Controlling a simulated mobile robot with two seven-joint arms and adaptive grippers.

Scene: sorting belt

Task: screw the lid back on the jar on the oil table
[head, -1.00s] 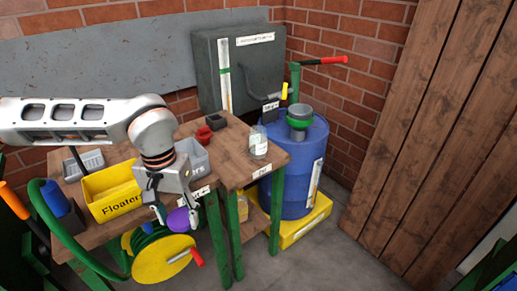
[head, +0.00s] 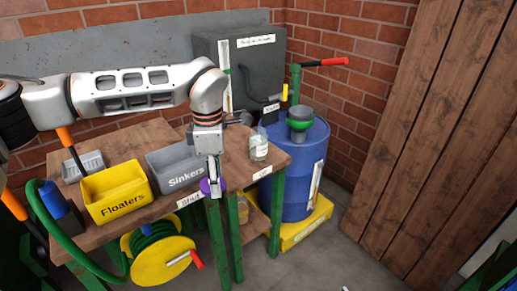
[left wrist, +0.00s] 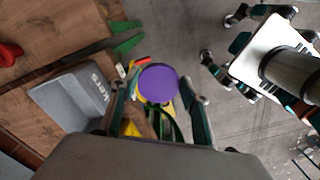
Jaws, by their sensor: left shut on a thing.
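The jar (head: 258,146) is clear glass with a pale label and stands upright on the oil table (head: 270,168), near its front edge. Its top looks open. The lid (left wrist: 158,83) is a purple disc. My left gripper (head: 213,187) is shut on the lid, which it holds in front of the table edge, to the left of the jar and apart from it. In the left wrist view the lid sits between the two fingertips.
A grey Sinkers bin (head: 178,168) and a yellow Floaters bin (head: 116,190) stand left of the gripper. A blue drum (head: 300,170) stands right of the oil table. A yellow hose reel (head: 163,262) is below the bench front.

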